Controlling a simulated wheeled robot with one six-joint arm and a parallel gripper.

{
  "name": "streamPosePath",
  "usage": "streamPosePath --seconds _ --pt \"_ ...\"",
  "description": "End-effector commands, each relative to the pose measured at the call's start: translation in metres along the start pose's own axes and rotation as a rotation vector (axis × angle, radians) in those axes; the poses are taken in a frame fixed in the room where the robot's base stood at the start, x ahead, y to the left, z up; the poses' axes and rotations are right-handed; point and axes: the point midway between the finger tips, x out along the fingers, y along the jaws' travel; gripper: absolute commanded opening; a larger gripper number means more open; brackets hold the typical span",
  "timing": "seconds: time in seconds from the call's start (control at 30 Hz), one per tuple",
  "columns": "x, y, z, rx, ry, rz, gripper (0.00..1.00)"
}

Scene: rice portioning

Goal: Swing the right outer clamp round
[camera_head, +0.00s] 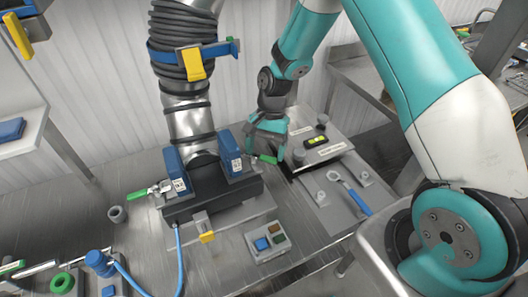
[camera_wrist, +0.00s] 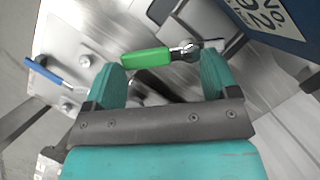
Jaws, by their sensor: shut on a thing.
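The right outer clamp has a green handle (camera_head: 266,159) beside the right blue block (camera_head: 231,162) at the foot of the ribbed duct. In the wrist view the green handle (camera_wrist: 147,58) lies across the space between my fingers, its metal rod running right to a pivot near the labelled blue block (camera_wrist: 270,18). My gripper (camera_head: 272,143), with teal fingers, is shut on this clamp; it also shows in the wrist view (camera_wrist: 163,72). The exact contact at the fingertips is hard to see. The left clamp's green handle (camera_head: 137,195) points out to the left.
The ribbed duct (camera_head: 181,70) stands close to the left of my gripper. A metal plate with a blue-handled wrench (camera_head: 356,198) and a box with a yellow-green level (camera_head: 317,141) lie to the right. A button box (camera_head: 264,242) sits in front.

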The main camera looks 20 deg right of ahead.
Motion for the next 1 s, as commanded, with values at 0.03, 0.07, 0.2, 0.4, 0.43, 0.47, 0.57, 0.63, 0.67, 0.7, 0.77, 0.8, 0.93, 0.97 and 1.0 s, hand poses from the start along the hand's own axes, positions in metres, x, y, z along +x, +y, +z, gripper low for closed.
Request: streamPosePath --seconds 0.03,0.07,0.2,0.4,0.43,0.47,0.57,0.63,0.67,0.7,0.77,0.8,0.93,0.97,1.0 --pt "-0.001 -0.002 -0.002 -0.043 0.003 0.016 0.57" --pt "-0.001 -0.003 -0.003 -0.07 0.003 0.026 0.57" --pt "-0.003 -0.005 -0.006 -0.192 0.004 0.078 0.57" --pt "-0.004 -0.01 -0.011 -0.363 0.005 0.149 0.57" --pt "-0.004 -0.011 -0.011 -0.387 0.005 0.159 0.57" --pt "-0.005 -0.011 -0.011 -0.411 0.004 0.169 0.57" --pt "-0.005 -0.014 -0.013 -0.484 0.004 0.199 0.57" --pt "-0.006 -0.015 -0.014 -0.53 0.005 0.218 0.57" --pt "-0.006 -0.015 -0.014 -0.548 0.005 0.226 0.57" --pt "-0.006 -0.016 -0.014 -0.571 0.005 0.235 0.57" --pt "-0.007 -0.017 -0.015 -0.601 0.006 0.248 0.57" --pt "-0.007 -0.018 -0.015 -0.62 0.005 0.255 0.57" --pt "-0.007 -0.019 -0.015 -0.666 0.005 0.275 0.57" --pt "-0.007 -0.019 -0.016 -0.674 0.005 0.279 0.57" --pt "-0.008 -0.02 -0.016 -0.684 0.005 0.282 0.57"
